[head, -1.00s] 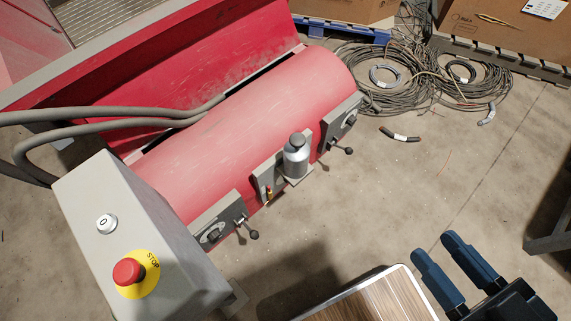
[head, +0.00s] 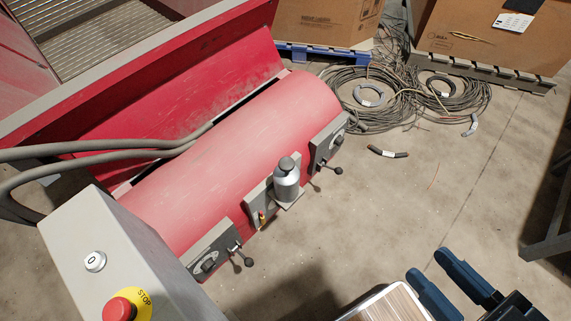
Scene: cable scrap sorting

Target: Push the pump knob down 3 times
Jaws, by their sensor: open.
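The pump (head: 286,183) is a silver cylinder on a small bracket at the front of the red machine. Its dark grey round knob (head: 286,164) stands on top, and how far it is raised is hard to tell. My gripper (head: 432,275) shows at the bottom right with two dark blue fingers apart and nothing between them. It is well to the right of and nearer than the pump, not touching it.
The red machine (head: 245,130) has black-knobbed levers (head: 338,171) on both sides of the pump. A grey control box (head: 110,250) with a red stop button (head: 118,309) stands at lower left. A wood-topped surface (head: 392,304) lies beside my gripper. Cable coils (head: 365,95) lie behind on open floor.

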